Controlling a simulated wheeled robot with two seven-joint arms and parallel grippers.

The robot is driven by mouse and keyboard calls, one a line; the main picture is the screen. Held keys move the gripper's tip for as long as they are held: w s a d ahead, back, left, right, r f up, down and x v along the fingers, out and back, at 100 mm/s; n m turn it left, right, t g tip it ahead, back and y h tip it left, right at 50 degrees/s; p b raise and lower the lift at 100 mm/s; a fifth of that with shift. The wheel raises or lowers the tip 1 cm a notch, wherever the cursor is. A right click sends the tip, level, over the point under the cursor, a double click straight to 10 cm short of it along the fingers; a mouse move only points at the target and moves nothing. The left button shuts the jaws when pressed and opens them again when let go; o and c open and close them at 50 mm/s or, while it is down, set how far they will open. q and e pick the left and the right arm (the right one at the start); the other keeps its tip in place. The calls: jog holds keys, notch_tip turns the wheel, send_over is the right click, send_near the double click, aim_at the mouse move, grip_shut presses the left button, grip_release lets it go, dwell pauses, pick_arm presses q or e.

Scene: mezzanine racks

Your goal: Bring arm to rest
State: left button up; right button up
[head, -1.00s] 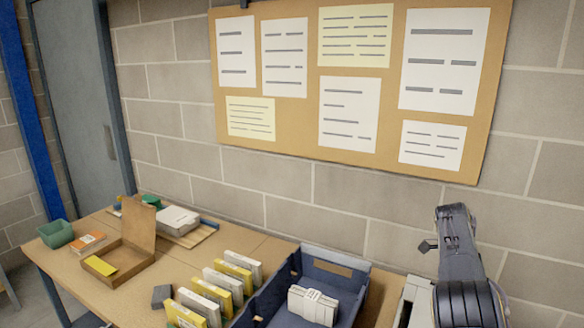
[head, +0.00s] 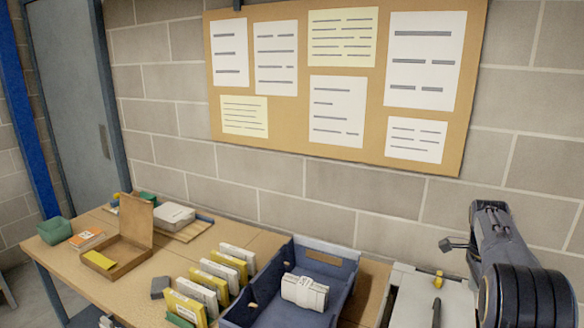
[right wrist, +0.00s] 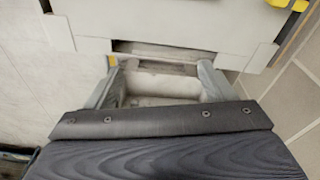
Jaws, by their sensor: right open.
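My right arm comes in at the right edge of the head view, bent, with its dark links over the right end of the workbench (head: 255,243). The right wrist view shows my right gripper (right wrist: 160,80) with its two fingers wide apart and nothing between them. Beyond the fingers is the pale grey edge of a machine. In the head view I cannot clearly make out the fingers. My left gripper is in neither view.
A dark blue crate (head: 258,290) holds a white bundle (head: 304,292). Left of it stand yellow and white boxes (head: 218,275). A pale grey machine (head: 415,295) stands beside my right arm.

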jog(key=s+a+r+n+t+y, duration=0.25)
jog(key=s+a+n, duration=0.25)
jog(key=s+a, duration=0.25)
jog(key=s+a+r+n+t+y, duration=0.2)
jog(key=s+a+r+n, duration=0.3)
jog(key=s, duration=0.3)
jog(key=s+a+f+n+t, duration=0.1)
jog(key=s+a+f+n, duration=0.2)
jog(key=s+a+n, duration=0.2)
jog(key=s+a+f+n+t, duration=0.1)
jog(key=s+a+f+n, duration=0.2)
jog(key=s+a, duration=0.6)
jog(key=shift+s+f+n+y, duration=0.15)
jog(key=shift+s+n+y, duration=0.15)
jog(key=shift+n, duration=0.6)
